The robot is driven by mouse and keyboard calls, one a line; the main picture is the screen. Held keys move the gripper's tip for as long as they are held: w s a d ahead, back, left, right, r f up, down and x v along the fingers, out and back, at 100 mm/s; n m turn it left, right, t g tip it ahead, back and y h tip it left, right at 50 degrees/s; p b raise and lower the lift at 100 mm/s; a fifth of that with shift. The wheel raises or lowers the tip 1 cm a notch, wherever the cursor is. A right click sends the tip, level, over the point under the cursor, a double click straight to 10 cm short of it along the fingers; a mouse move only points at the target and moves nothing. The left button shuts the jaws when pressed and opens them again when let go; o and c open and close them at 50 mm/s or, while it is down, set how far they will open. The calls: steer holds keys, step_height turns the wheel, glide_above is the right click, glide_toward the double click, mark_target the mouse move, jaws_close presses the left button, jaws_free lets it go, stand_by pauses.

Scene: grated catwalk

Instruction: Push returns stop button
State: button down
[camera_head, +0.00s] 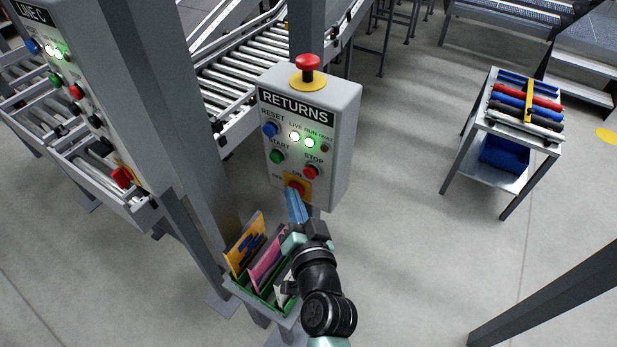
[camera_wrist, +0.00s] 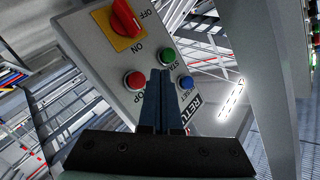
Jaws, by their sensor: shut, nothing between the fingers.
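The grey RETURNS control box (camera_head: 341,125) is mounted beside a post. Its red STOP button (camera_head: 311,172) is at the lower right of the face, right of the green START button (camera_head: 277,156). My gripper (camera_head: 293,192) is shut and empty, its fingers pointing up at the lower face, over part of the red rotary switch. In the wrist view the STOP button (camera_wrist: 135,80) is just left of my fingertips (camera_wrist: 160,73), and the fingers partly cover its label. Whether the fingertips touch the panel, I cannot tell.
A red mushroom button (camera_head: 308,62) tops the box. The red OFF/ON switch (camera_wrist: 124,18) and blue RESET button (camera_wrist: 186,83) are close by. A folder rack (camera_head: 262,292) stands below. A LINE C panel (camera_head: 75,75) is left. Floor to the right is open before a cart (camera_head: 500,165).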

mark_target(305, 173)
steer(key=shift+w+d+b, duration=0.7)
steer(key=shift+w+d, duration=0.2)
steer(key=shift+w, duration=0.25)
stand_by(1.3)
steer(key=shift+w+d+b, duration=0.2)
steer(key=shift+w+b, duration=0.15)
steer(key=shift+w+d+b, duration=0.5)
steer(key=shift+w+b, duration=0.1)
steer(key=shift+w, duration=0.05)
stand_by(1.0)
steer(key=shift+s, duration=0.1)
steer(key=shift+s+a+p, duration=0.55)
steer(key=shift+s+a, duration=0.2)
steer(key=shift+s, duration=0.15)
steer(key=shift+s+a+p, duration=0.6)
steer(key=shift+s+a, duration=0.15)
steer(key=shift+s, duration=0.3)
steer(key=shift+s+a+p, duration=0.55)
steer(key=shift+s+a, duration=0.15)
steer(key=shift+s, duration=0.3)
